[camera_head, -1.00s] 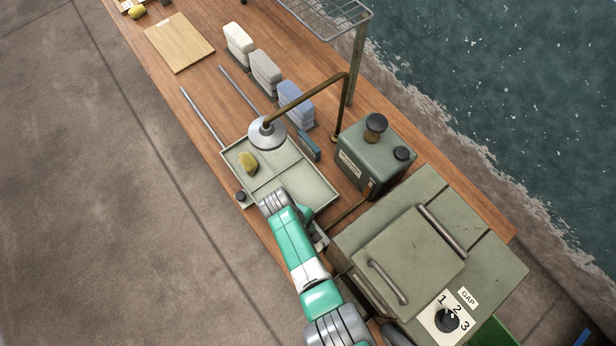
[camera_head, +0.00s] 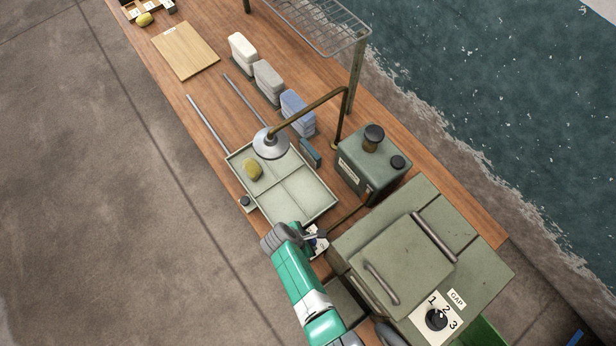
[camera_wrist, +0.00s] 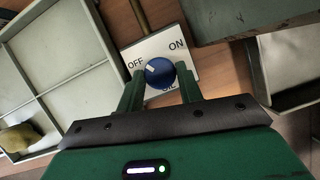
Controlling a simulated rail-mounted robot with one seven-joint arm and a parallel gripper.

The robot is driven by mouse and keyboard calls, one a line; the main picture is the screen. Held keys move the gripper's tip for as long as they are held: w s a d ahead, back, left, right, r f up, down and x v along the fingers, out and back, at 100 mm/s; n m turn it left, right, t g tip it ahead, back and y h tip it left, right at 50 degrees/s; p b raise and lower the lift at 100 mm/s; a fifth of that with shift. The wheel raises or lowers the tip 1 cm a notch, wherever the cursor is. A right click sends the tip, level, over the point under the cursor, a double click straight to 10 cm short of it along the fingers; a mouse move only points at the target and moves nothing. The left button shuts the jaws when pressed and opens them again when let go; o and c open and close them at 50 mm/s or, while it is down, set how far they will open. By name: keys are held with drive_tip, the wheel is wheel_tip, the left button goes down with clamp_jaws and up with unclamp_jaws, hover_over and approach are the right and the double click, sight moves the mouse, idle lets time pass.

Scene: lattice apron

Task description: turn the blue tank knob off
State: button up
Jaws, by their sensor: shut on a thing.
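The blue tank knob (camera_wrist: 158,76) sits on a white plate (camera_wrist: 149,49) marked OFF at left and ON at right in the wrist view. A third label below is partly hidden. My gripper (camera_wrist: 160,80) has its two green fingers on either side of the knob, shut on it. A short white mark on the knob's upper left side faces the OFF label. In the head view the plate (camera_head: 321,246) shows beside my gripper (camera_head: 315,238), between the pale tray and the green box; the knob itself is hard to make out there.
A divided tray (camera_head: 320,205) with a yellow-green lump (camera_head: 253,169) lies close by. A green tank (camera_head: 362,165) with black caps stands behind. A large green lidded box (camera_head: 405,260) with a numbered GAP dial (camera_head: 437,320) is at right. A lamp-like fixture (camera_head: 270,143) overhangs the tray.

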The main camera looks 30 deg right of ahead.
drive_tip(key=shift+s+n+t, duration=0.1)
drive_tip(key=shift+n+t, duration=0.4)
drive_tip(key=shift+n, duration=0.6)
drive_tip(key=o, duration=1)
drive_tip(key=v, duration=0.7)
drive_tip(key=shift+a+r, duration=0.15)
drive_tip(key=shift+r, duration=0.25)
